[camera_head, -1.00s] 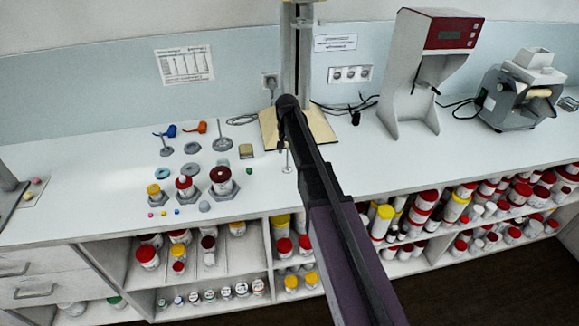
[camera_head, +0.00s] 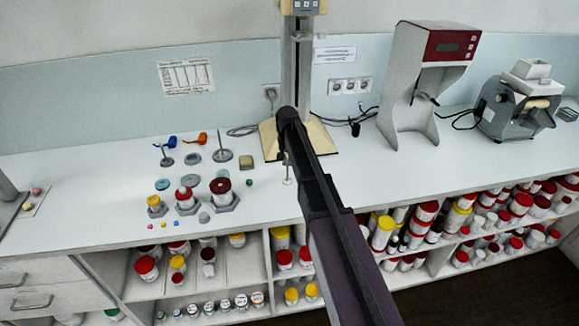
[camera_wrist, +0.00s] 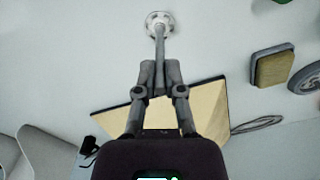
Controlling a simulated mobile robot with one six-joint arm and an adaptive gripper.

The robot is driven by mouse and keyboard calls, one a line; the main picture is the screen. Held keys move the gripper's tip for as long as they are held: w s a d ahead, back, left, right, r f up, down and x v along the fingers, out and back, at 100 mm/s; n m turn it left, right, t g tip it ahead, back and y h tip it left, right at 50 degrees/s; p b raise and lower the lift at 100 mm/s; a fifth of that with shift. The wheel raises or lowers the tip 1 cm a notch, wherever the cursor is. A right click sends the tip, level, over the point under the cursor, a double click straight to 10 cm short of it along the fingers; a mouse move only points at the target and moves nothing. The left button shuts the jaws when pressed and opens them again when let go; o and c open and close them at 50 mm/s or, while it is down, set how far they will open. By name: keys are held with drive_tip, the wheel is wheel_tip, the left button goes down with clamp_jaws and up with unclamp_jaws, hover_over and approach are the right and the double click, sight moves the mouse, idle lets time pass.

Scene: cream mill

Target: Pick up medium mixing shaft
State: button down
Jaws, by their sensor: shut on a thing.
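My gripper (camera_wrist: 159,77) is shut on the mixing shaft (camera_wrist: 159,45), a thin grey rod with a pale round disc (camera_wrist: 159,22) at its far end. In the head view the shaft (camera_head: 288,171) hangs about upright below the dark end of my arm, with its disc low over the white worktop. I cannot tell whether the disc touches the worktop. Two other shafts with round discs stand at the left, a smaller one (camera_head: 166,152) and a larger one (camera_head: 222,147). A grey disc (camera_head: 192,159) lies between them.
A mixer stand (camera_head: 297,75) with a cream base (camera_head: 325,143) is just behind the shaft. A yellow-topped block (camera_head: 246,162) is to its left, with jars in hexagonal holders (camera_head: 223,203) farther left. A white-red machine (camera_head: 420,75) and a grey mill (camera_head: 515,105) stand right. The front middle worktop is clear.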

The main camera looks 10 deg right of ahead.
drive_tip(key=shift+r, duration=0.1)
wheel_tip(320, 180, up, 4)
drive_tip(key=p, duration=0.3)
drive_tip(key=shift+f+p, duration=0.2)
drive_tip(key=shift+p, duration=0.15)
drive_tip(key=s+a, duration=0.3)
drive_tip(key=s, duration=0.4)
drive_tip(key=s+a+r+p, duration=0.1)
drive_tip(key=s+a, duration=0.2)
drive_tip(key=s, duration=0.4)
drive_tip(key=shift+s+a, duration=0.2)
drive_tip(key=shift+s, duration=0.2)
drive_tip(key=shift+f+b, duration=0.95)
drive_tip(key=shift+d, duration=0.1)
